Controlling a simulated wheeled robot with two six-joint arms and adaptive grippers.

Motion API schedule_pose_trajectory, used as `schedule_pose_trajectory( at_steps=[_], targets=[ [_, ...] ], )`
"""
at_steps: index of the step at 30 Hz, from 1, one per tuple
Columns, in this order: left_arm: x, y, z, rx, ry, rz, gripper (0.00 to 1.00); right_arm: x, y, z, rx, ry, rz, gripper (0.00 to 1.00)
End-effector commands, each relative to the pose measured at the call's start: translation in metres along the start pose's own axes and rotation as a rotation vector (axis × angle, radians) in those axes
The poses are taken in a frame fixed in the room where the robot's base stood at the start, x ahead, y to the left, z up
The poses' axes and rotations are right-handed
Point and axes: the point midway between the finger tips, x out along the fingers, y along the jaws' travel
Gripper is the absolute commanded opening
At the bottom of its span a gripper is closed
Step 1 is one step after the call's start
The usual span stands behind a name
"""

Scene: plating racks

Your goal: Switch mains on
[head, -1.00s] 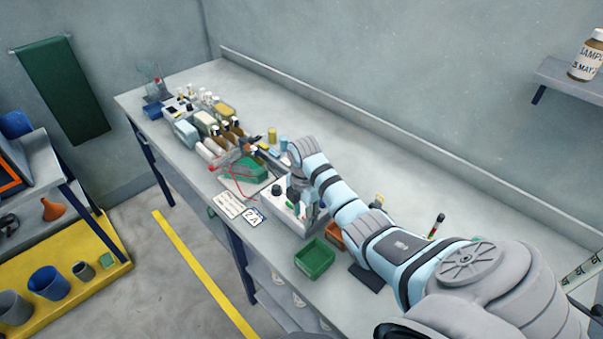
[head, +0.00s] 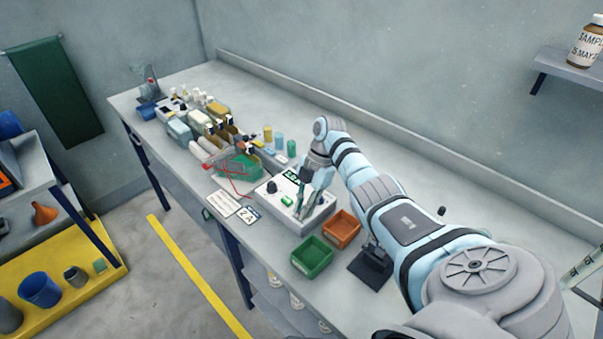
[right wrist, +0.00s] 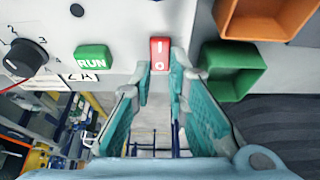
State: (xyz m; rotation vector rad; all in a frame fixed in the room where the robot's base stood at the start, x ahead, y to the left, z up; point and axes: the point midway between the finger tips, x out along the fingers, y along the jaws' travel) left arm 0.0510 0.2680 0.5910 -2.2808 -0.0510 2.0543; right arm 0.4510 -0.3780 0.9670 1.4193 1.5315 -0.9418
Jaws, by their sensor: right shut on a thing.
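The control box (head: 311,221), pale with a dark knob (head: 272,187) and a green button (head: 287,201), stands on the bench. In the right wrist view I see its knob (right wrist: 25,57), its green RUN button (right wrist: 92,57) and a red rocker switch (right wrist: 160,55) marked 1 and 0. My right gripper (head: 303,211) is at the front of the box. In the right wrist view the teal fingers of my right gripper (right wrist: 162,75) are closed in on both sides of the red switch. In the head view the gripper hides the switch. My left gripper is not in view.
A green bin (head: 312,258) and an orange bin (head: 341,229) stand right of the box. A white card marked 2A (head: 248,214) lies in front of it. Bottles and a green tray (head: 239,166) crowd the bench to the left. The back of the bench is mostly clear.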

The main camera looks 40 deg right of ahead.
Motion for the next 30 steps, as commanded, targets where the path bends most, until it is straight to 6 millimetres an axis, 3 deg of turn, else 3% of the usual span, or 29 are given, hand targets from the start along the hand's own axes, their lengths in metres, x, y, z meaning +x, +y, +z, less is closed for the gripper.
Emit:
schedule_pose_trajectory(
  at_steps=[8,9,12,22,30],
  targets=[
    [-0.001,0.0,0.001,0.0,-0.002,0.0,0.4,0.002,-0.003,-0.002,-0.001,0.013,-0.011,0.0],
    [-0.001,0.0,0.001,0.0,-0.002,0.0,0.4,0.002,-0.003,-0.002,-0.001,0.013,-0.011,0.21],
    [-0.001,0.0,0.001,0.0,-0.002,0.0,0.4,0.001,-0.002,-0.002,-0.001,0.012,-0.01,0.35],
    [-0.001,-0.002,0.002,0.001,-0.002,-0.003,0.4,-0.005,-0.002,-0.001,0.0,0.009,-0.008,0.35],
    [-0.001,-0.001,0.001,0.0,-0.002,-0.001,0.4,-0.059,-0.001,-0.001,0.001,0.009,-0.006,0.35]
  ],
)
